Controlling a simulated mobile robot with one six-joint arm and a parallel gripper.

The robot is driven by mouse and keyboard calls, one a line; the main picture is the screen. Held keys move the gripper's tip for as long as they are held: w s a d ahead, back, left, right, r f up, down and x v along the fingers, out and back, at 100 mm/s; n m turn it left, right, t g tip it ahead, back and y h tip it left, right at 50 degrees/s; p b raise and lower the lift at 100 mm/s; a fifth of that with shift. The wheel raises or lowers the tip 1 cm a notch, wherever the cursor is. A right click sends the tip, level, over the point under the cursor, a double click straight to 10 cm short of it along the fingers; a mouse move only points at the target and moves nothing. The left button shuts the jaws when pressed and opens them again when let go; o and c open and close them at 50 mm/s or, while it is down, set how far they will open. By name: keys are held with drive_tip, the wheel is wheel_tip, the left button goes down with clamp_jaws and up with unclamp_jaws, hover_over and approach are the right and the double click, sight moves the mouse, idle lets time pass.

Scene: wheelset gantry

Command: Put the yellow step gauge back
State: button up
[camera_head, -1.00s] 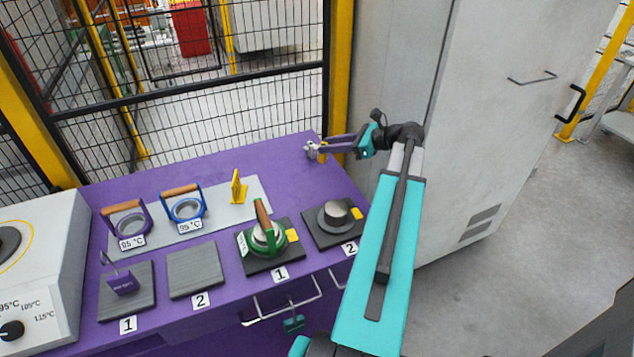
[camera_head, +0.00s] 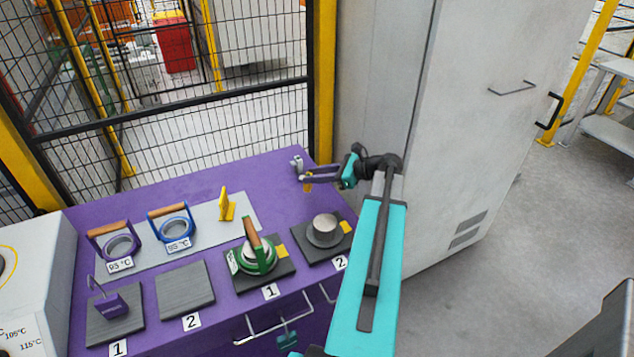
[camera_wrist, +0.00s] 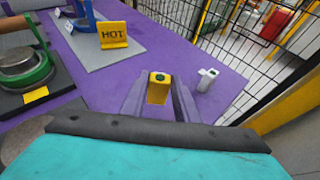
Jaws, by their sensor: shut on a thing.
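The yellow step gauge (camera_wrist: 159,90) is a small yellow block with a dark green spot on its top. My gripper (camera_head: 305,178) is shut on it, with one finger on each side in the wrist view. In the head view only a bit of yellow (camera_head: 308,187) shows at the fingers, over the right back part of the purple bench (camera_head: 200,180). A small silver-grey block (camera_wrist: 206,78) stands on the bench beside the gauge, apart from it. I cannot tell whether the gauge touches the bench.
A yellow HOT sign (camera_wrist: 112,35) stands on a grey mat (camera_head: 205,232) with two handled rings. A green-handled ring (camera_head: 259,254) and a grey cylinder (camera_head: 324,230) sit on dark pads at the front. A mesh fence (camera_head: 230,120) and a grey cabinet (camera_head: 450,120) border the bench.

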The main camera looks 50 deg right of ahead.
sight(311, 185)
drive_tip(key=shift+f, duration=0.15)
drive_tip(key=shift+f+p, duration=0.35)
drive_tip(key=shift+f, duration=1.45)
drive_tip(key=shift+f, duration=0.15)
drive_tip(key=o, duration=1.1)
drive_tip(key=b+v, duration=0.2)
drive_tip(key=v, duration=1)
drive_tip(key=shift+r+b, duration=0.25)
drive_tip(key=shift+b, duration=0.1)
drive_tip(key=shift+w+a, duration=0.1)
